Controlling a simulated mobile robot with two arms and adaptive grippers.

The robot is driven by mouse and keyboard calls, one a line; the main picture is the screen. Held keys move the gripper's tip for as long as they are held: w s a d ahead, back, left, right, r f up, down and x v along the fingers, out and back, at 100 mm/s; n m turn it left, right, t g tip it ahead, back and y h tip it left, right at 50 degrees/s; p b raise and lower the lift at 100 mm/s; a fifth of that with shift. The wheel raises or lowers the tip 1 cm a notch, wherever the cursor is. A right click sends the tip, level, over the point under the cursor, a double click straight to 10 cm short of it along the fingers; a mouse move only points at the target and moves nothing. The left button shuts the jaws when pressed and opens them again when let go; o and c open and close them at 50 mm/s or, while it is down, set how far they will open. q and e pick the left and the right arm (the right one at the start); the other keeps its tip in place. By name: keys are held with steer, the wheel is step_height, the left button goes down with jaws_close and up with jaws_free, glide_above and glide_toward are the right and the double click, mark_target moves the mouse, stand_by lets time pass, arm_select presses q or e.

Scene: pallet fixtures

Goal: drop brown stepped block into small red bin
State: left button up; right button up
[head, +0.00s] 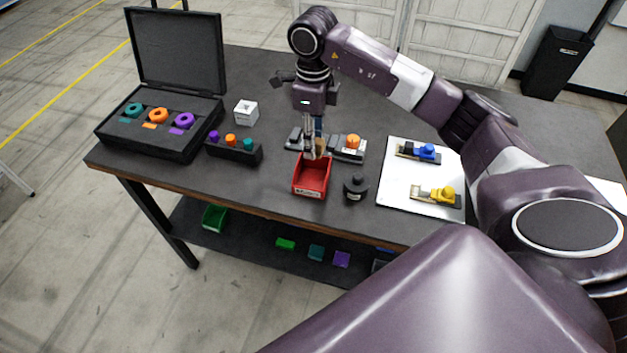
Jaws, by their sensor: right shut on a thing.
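The small red bin (311,181) stands near the front edge of the table, in the middle. My right gripper (314,152) points down over the back part of the bin. It is shut on the brown stepped block (320,148), which shows only as a small brown patch between the fingers. The block is at or just above the bin's back rim; I cannot tell whether it touches it. Much of the block is hidden by the fingers. My left gripper is not in view.
Behind the bin is a grey fixture with an orange knob (353,142). A black knobbed piece (355,188) stands right of the bin. A white board (398,193) lies further right. A black rack (234,151), white cube (246,112) and open black case (160,128) are left.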

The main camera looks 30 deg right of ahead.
steer(key=shift+d+f, duration=0.1)
steer(key=shift+f, duration=0.3)
steer(key=o, duration=1.1)
steer(key=shift+o, duration=0.2)
steer(key=shift+r, duration=0.1)
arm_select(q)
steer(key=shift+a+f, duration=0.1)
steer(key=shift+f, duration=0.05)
arm_select(e)
step_height(320, 180, up, 12)
